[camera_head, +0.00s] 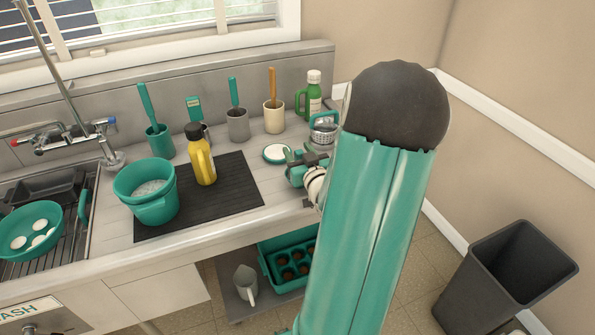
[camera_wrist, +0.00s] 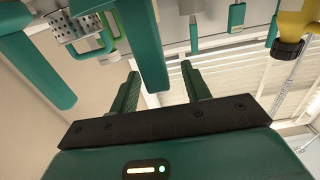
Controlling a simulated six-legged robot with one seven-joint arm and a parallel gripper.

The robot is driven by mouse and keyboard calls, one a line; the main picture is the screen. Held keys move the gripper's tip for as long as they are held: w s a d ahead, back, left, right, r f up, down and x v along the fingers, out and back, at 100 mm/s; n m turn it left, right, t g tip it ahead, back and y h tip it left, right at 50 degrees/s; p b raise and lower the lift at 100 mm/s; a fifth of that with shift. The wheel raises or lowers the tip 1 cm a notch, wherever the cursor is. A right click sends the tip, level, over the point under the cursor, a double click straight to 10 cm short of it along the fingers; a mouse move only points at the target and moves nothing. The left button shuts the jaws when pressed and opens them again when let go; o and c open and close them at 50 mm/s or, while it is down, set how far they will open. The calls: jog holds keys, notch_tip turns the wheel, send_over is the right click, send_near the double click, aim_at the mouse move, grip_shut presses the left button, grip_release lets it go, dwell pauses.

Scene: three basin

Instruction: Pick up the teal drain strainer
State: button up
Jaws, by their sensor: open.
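The drain strainer (camera_head: 325,131) appears to be a perforated metal cup with a teal handle, at the counter's back right. My arm partly hides it in the head view. In the wrist view the strainer (camera_wrist: 65,27) is at the upper left, its teal handle beside it. My gripper (camera_head: 303,162) is in front of it and lower in the head view, over the counter's right end. In the wrist view my gripper (camera_wrist: 160,68) has its two fingers apart, with the strainer outside the gap. I cannot tell whether two large teal bars at the top are mine.
A teal-rimmed white disc (camera_head: 277,153) lies left of my gripper. A yellow bottle (camera_head: 201,162) stands on the dark mat (camera_head: 232,190). A bin (camera_head: 505,275) stands right.

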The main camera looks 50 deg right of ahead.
jog(key=shift+s, duration=0.1)
jog(key=shift+d, duration=0.1)
jog(key=c, duration=0.3)
grip_shut()
jog(key=shift+r, duration=0.15)
